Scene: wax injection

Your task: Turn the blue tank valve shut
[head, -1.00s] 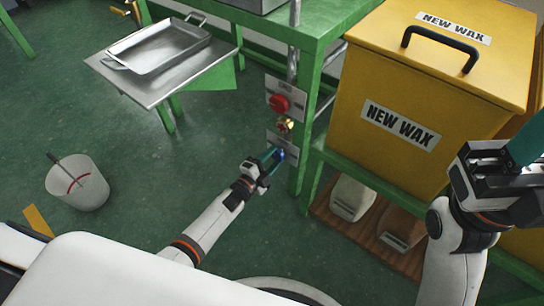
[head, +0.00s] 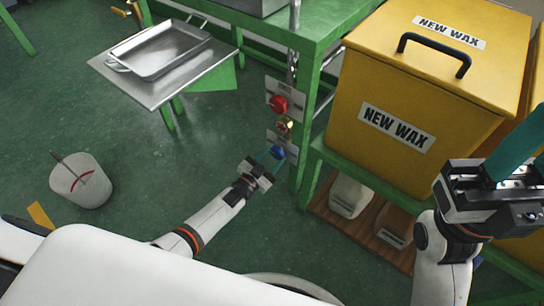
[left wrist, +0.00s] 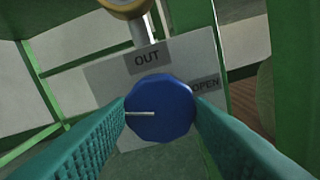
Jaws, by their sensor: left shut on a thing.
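The blue tank valve (head: 277,153) is a faceted round knob low on the green frame's post. In the left wrist view the knob (left wrist: 160,108) fills the middle, and its white line points left. A plate behind it reads OUT above the knob and OPEN to its right. My left gripper (head: 268,160) is shut on the knob, with one teal finger at each side of it. My right gripper (head: 512,160) is at the right, away from the valve, with teal finger material showing; its fingertip gap is unclear.
A red knob (head: 278,104) and a brass fitting (head: 284,126) sit just above the valve. A yellow NEW WAX box (head: 425,100) stands to the right on a green shelf. A metal tray (head: 160,50) is at upper left, a white bucket (head: 82,182) at lower left.

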